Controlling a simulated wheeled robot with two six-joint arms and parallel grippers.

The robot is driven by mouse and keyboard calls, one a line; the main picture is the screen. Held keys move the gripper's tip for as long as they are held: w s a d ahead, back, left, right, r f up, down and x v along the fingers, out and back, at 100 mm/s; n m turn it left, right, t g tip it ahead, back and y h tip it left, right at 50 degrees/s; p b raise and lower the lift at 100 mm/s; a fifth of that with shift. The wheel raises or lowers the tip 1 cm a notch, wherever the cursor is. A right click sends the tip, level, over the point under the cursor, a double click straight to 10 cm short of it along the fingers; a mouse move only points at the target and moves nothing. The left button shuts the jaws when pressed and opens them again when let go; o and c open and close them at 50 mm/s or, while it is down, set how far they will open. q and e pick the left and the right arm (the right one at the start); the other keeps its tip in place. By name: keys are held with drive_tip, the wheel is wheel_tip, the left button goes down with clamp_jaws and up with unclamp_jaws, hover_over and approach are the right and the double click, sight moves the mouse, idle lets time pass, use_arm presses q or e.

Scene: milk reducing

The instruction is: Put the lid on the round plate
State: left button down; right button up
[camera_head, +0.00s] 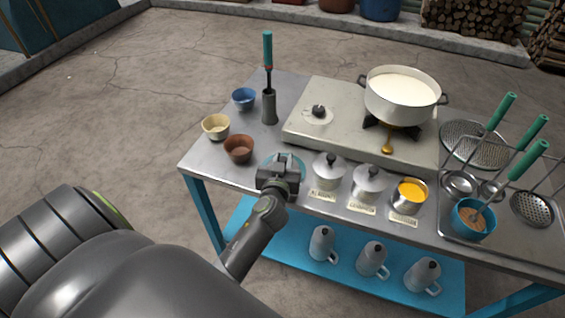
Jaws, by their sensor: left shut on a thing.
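My left gripper (284,166) is over the round plate (266,162) at the front edge of the metal table. It is shut on the lid, which is mostly hidden beneath and behind the fingers. Only the blue-green rim of the plate shows around the gripper. I cannot tell whether the lid touches the plate. An open metal canister (411,194) with yellow powder stands to the right, without a lid. Two more canisters (328,171) (369,184) beside it wear grey knobbed lids. My right gripper is not in view.
A brown bowl (239,149), a cream bowl (215,127) and a blue bowl (244,98) stand to the left. A stove (335,135) with a white milk pot (402,106) is behind. Ladles and a teal cup (472,222) are at right. Pitchers (372,257) stand on the lower shelf.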

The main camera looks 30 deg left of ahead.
use_arm(q)
drive_tip(key=shift+f, duration=0.3)
drive_tip(key=shift+f, duration=0.15)
drive_tip(key=c, duration=1.2)
unclamp_jaws()
drive_tip(key=shift+c, duration=0.2)
